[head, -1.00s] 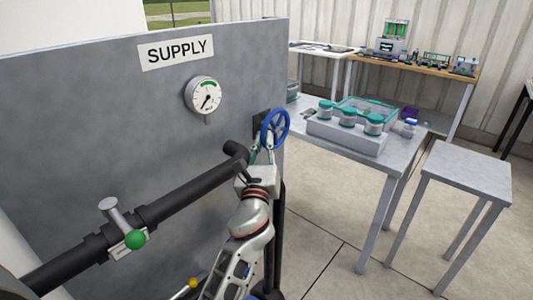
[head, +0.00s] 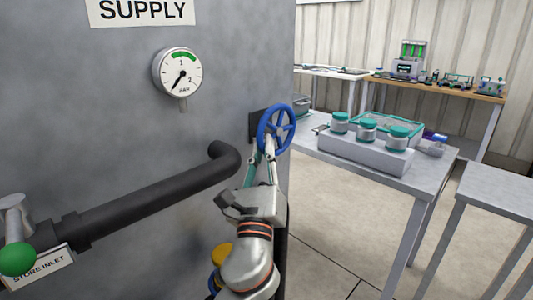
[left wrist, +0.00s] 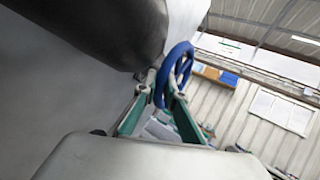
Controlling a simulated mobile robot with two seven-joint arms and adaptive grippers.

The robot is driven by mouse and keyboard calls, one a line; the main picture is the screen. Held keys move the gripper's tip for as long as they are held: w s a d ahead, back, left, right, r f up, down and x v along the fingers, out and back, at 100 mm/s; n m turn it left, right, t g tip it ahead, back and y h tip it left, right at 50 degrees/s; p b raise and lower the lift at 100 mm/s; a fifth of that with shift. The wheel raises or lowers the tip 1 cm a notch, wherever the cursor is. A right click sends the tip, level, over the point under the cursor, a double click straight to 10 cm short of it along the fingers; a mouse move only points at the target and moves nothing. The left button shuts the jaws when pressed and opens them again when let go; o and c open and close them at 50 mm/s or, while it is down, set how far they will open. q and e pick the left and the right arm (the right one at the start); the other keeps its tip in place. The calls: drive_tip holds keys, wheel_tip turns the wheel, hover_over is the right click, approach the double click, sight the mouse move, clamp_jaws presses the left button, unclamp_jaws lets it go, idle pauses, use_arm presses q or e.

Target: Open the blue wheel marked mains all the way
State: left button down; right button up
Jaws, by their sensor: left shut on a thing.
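The blue wheel (head: 276,128) stands upright at the right edge of the grey panel (head: 225,75). It also shows in the left wrist view (left wrist: 175,70). My left gripper (head: 268,148) reaches up from below and is shut on the wheel's lower rim. In the left wrist view its two fingers (left wrist: 160,92) close on either side of the rim. No marking on the wheel can be read. A round gauge (head: 178,74) with a green arc hangs under the SUPPLY sign; its needle points to the lower left. My right gripper is not in view.
A thick black pipe (head: 150,200) runs along the panel left of my arm. A green-knobbed lever (head: 17,258) marked STORE INLET is at the lower left. A yellow knob (head: 221,253) is below the pipe. A grey table (head: 430,175) with teal-lidded jars is at right.

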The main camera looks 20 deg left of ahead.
use_arm(q)
drive_tip(key=shift+f, duration=0.1)
drive_tip(key=c, duration=2.4)
unclamp_jaws()
drive_tip(key=v, duration=1.2)
drive_tip(key=shift+o, duration=0.2)
